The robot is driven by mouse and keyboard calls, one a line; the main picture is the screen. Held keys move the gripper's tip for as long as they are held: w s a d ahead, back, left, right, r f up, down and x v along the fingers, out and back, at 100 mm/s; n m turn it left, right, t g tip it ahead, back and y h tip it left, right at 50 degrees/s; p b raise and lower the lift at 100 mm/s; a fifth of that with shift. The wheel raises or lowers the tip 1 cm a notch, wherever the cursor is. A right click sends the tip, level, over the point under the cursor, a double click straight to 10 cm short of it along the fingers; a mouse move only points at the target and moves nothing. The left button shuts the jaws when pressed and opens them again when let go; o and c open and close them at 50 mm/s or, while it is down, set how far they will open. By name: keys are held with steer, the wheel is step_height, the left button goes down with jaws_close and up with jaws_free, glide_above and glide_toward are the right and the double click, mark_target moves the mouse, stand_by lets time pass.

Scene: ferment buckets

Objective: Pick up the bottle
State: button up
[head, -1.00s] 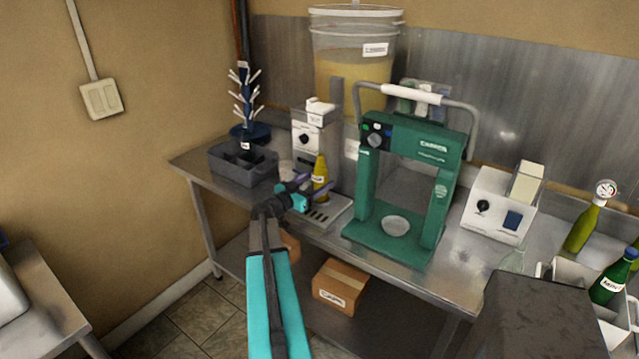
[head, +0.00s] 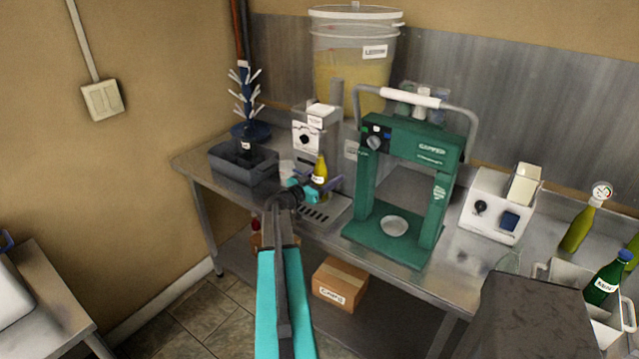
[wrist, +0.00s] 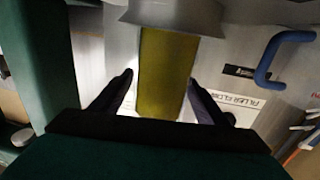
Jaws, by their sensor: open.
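A yellow-green bottle (head: 320,171) with a small white label stands upright under the white filler machine (head: 315,138). My gripper (head: 318,188) is at the bottle, with its fingers reaching around it. In the wrist view the bottle (wrist: 165,70) fills the space between the two dark fingertips of my gripper (wrist: 160,92). The fingers are open, with a gap visible on each side of the bottle. The bottle's top end is hidden by a grey part of the filler in the wrist view.
The green capper (head: 410,180) stands close to the right of the filler. A grey bin (head: 243,164) and a blue bottle tree (head: 245,105) are at the left. A big bucket (head: 354,60) stands behind. A crate with bottles (head: 590,290) is at the right.

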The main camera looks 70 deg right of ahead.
mark_target(326, 168)
stand_by(0.3)
jaws_close()
steer(key=shift+r, duration=0.25)
steer(key=shift+r+b, duration=0.5)
steer(key=shift+r, duration=0.3)
steer(key=shift+w+a+r+b, duration=0.1)
steer(key=shift+a+r+b, duration=0.3)
steer(key=shift+r, duration=0.3)
steer(key=b+v, duration=0.4)
steer(key=v, duration=1.3)
steer(key=shift+w+a, duration=0.1)
steer(key=shift+w, duration=0.1)
